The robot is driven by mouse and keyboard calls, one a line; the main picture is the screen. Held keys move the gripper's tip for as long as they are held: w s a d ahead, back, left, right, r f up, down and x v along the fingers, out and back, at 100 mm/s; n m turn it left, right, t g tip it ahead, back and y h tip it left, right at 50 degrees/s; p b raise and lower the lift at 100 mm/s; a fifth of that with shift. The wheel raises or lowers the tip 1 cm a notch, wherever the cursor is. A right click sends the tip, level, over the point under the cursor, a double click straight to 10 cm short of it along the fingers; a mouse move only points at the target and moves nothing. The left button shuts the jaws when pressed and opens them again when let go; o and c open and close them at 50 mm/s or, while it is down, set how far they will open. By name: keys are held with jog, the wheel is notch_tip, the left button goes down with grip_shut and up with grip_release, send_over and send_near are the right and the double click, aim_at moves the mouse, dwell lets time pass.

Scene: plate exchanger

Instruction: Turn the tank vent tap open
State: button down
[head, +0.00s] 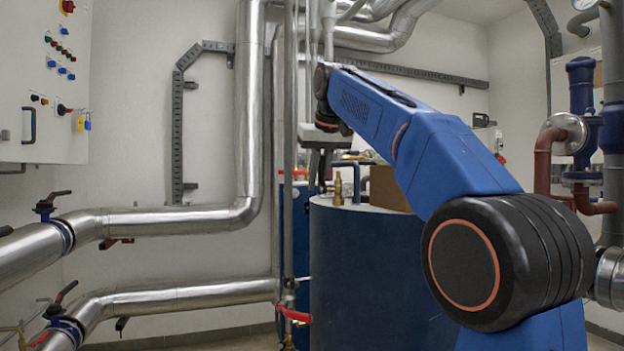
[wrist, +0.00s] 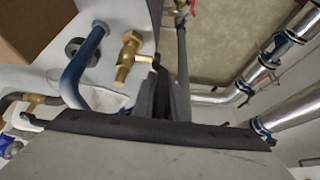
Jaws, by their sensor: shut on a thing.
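The tank vent tap is a small brass fitting standing upright on top of the dark blue tank (head: 365,275). The tap's brass body (head: 338,187) shows just right of my gripper in the head view. In the wrist view the brass tap (wrist: 130,56) is left of my fingertips, with its stem running right toward them. My gripper (head: 321,184) points down over the tank's left edge. In the wrist view its fingers (wrist: 163,92) are close together, shut on the tap's handle side. The handle is mostly hidden by the fingers, so its angle cannot be told.
A blue bent pipe (wrist: 84,68) rises from the tank top close to the tap. A cardboard box (head: 388,188) stands behind on the right. Thin vertical pipes (head: 290,120) run close to the left of my gripper. Silver pipes (head: 165,222) cross the left side.

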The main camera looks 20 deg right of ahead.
jog(key=shift+w+g, duration=0.2)
jog(key=shift+g, duration=0.3)
jog(key=shift+f, duration=0.1)
dwell(0.3)
jog(key=c, duration=1.8)
grip_release()
jog(key=shift+o, duration=0.2)
jog(key=shift+v, duration=3.7)
jog(key=shift+w, duration=0.1)
